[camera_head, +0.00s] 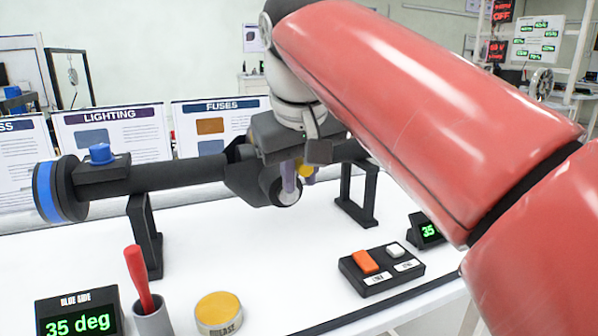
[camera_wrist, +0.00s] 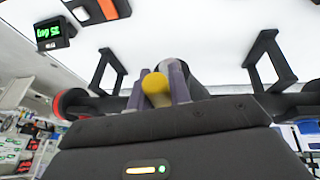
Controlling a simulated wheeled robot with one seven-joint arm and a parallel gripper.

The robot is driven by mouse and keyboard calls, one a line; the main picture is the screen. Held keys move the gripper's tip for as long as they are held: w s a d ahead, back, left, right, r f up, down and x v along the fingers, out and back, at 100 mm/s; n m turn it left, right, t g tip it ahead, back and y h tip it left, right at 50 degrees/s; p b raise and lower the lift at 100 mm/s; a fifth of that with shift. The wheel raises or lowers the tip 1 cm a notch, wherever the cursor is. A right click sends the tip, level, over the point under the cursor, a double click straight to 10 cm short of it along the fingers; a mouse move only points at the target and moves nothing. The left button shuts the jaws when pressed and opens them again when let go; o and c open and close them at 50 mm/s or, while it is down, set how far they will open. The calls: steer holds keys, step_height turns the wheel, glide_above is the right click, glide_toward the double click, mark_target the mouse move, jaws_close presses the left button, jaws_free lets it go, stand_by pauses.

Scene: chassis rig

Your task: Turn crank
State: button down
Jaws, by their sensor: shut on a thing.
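The rig is a dark horizontal shaft (camera_head: 175,177) on black stands, with a blue-banded disc at its left end. A crank's yellow knob (camera_head: 307,171) shows at the middle of the shaft, partly hidden by my gripper. My gripper (camera_head: 297,182) has purple fingers and is shut on the yellow knob, which also shows between the fingers in the wrist view (camera_wrist: 156,88). The crank's arm is mostly hidden. A blue-side display (camera_head: 77,314) reads 35 deg. A second display (camera_head: 426,230) at right shows 35, its full text cut short by my arm.
A control box (camera_head: 381,268) with an orange and a white switch lies on the white table. A grey cup (camera_head: 152,318) with a red-handled tool and a yellow-topped round tin (camera_head: 219,313) stand in front. Sign boards (camera_head: 110,135) line the back. My red arm covers the right.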

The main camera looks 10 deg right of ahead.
mark_target(300, 162)
steer(key=c, duration=1.3)
jaws_free()
steer(key=p+v, duration=0.1)
steer(key=v, duration=0.4)
steer(key=shift+r+p, duration=0.3)
steer(key=shift+r, duration=0.05)
steer(key=shift+v, duration=1)
steer(key=shift+s, duration=0.1)
